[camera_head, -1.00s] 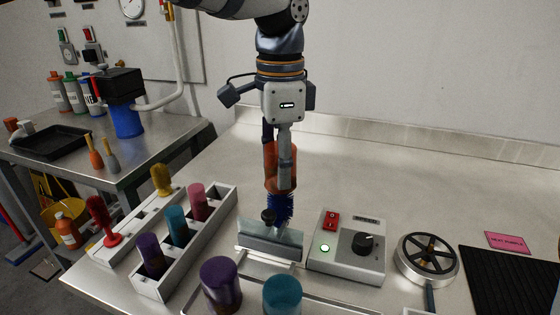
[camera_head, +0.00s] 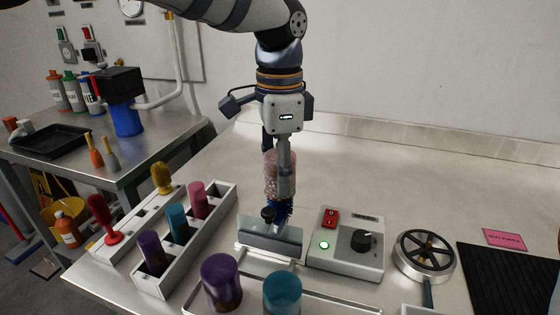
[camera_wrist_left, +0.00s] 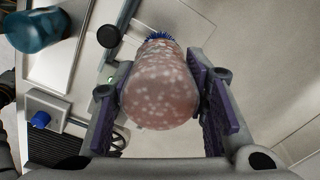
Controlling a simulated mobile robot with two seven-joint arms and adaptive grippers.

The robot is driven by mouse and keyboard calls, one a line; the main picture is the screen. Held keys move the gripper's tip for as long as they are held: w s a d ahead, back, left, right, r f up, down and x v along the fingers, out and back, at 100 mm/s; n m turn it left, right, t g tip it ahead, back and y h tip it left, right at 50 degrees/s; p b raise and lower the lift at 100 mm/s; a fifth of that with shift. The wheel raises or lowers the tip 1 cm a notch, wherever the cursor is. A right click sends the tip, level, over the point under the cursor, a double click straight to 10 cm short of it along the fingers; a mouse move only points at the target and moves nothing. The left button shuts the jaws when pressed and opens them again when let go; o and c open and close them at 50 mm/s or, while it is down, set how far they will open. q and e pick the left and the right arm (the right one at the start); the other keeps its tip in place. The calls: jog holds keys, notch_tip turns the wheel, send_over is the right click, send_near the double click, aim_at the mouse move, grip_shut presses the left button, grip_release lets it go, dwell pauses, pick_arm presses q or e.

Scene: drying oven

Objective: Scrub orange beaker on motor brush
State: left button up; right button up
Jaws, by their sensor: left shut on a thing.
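My left gripper (camera_head: 281,165) is shut on a beaker (camera_head: 272,176) and holds it over the motor brush. The beaker looks pale pinkish-orange with white speckles all over. In the left wrist view the beaker (camera_wrist_left: 160,90) lies between both fingers of the gripper (camera_wrist_left: 160,98). The blue bristles of the motor brush (camera_head: 281,213) show just below the beaker; its upper part is hidden inside or behind the beaker. The brush stands on a grey base (camera_head: 270,240). The control box (camera_head: 346,246) to its right has a red switch, a lit green lamp and a black knob. My right gripper is not in view.
A white rack (camera_head: 205,232) at left holds purple, teal and pink beakers. Red (camera_head: 103,215) and yellow (camera_head: 162,178) brushes stand behind it. A purple beaker (camera_head: 221,281) and teal beaker (camera_head: 282,295) stand in front. A handwheel (camera_head: 425,257) and black mat (camera_head: 512,278) lie right.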

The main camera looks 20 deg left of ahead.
pick_arm(q)
jog(key=shift+f, duration=2.7)
jog(key=shift+r, duration=0.1)
jog(key=shift+r, duration=0.5)
dwell(0.5)
jog(key=shift+r, duration=3.55)
